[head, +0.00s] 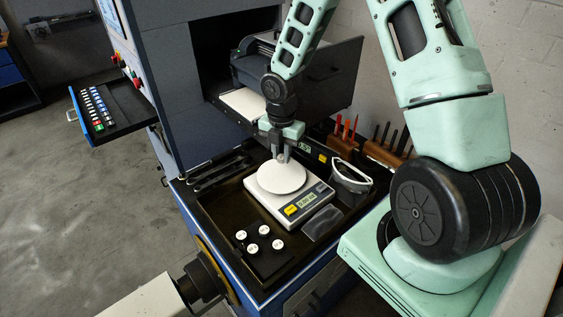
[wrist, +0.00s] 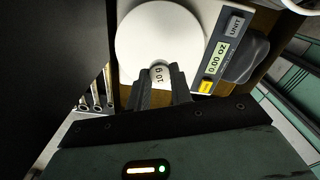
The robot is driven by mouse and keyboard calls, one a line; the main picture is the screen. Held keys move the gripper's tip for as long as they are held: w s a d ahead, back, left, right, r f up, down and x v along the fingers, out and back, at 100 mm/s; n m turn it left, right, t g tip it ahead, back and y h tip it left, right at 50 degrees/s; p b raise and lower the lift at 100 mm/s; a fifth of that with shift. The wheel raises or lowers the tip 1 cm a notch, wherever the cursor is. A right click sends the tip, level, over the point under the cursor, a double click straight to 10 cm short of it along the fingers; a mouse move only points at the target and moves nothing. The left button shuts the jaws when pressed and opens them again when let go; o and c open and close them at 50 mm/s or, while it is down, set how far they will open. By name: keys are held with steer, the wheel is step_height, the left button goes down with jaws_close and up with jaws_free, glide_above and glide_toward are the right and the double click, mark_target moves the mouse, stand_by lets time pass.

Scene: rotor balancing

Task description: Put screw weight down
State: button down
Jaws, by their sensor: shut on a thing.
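My gripper (head: 281,154) is above the round white pan of the scale (head: 277,187) in the head view. In the wrist view my gripper (wrist: 163,80) is shut on a small pale cylindrical screw weight (wrist: 157,71) with dark print on its face. The weight is over the near part of the white pan (wrist: 155,33). I cannot tell whether it touches the pan. The scale display (wrist: 218,58) reads what looks like 0.00. In the head view the weight is too small to make out clearly between the fingers.
Several white-topped round weights (head: 265,231) stand in a dark holder in front of the scale. Safety glasses (head: 351,178) lie right of it. Wrenches lie at the tray's left. Screwdrivers (head: 346,130) stand in a block behind. A machine cabinet rises at the back left.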

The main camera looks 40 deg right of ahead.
mark_target(282, 157)
steer(key=shift+f+p, duration=0.4)
steer(key=shift+f, duration=1.9)
steer(key=shift+f, duration=0.2)
steer(key=c, duration=1.3)
jaws_free()
steer(key=shift+o, duration=0.2)
steer(key=shift+r, duration=0.1)
